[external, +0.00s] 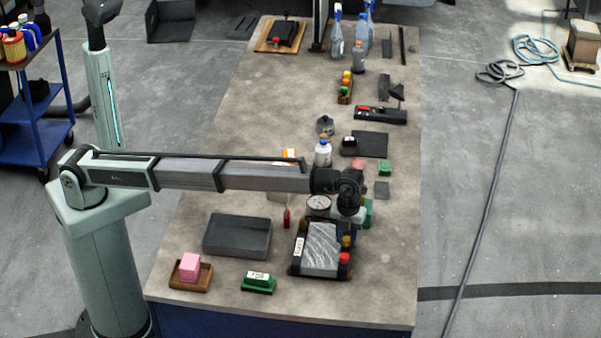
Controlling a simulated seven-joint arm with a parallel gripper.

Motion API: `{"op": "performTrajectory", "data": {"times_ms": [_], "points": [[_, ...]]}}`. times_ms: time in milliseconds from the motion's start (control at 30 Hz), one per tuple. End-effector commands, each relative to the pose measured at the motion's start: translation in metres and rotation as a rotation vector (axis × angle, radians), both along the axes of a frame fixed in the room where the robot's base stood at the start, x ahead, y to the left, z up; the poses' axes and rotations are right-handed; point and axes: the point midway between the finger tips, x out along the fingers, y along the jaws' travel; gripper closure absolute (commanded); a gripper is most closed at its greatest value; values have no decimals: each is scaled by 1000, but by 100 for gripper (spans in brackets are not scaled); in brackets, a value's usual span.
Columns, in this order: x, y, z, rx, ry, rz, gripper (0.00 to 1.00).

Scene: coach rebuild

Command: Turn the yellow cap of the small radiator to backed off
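The small radiator (321,247) lies on the bench, a silvery ribbed core in a black frame with a white label on its left side. Its yellow cap (347,241) is at the right edge, and a red cap (344,259) is at the near right corner. My gripper (348,227) points down at the radiator's right edge, right at or just above the yellow cap. The fingers are too small and dark to tell whether they touch the cap or how far apart they are. The cap's angle cannot be read.
A round gauge (318,203) and a red-handled tool (287,217) are close behind the radiator. A grey tray (237,236) is to its left.

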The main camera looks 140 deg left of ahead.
Motion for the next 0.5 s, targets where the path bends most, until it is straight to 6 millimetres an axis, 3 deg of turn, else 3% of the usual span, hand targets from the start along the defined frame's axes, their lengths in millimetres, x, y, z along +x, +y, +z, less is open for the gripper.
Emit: {"op": "performTrajectory", "data": {"times_ms": [333, 500], "points": [[0, 0, 0, 0, 0, 0, 99], [0, 0, 0, 0, 0, 6, 100]]}}
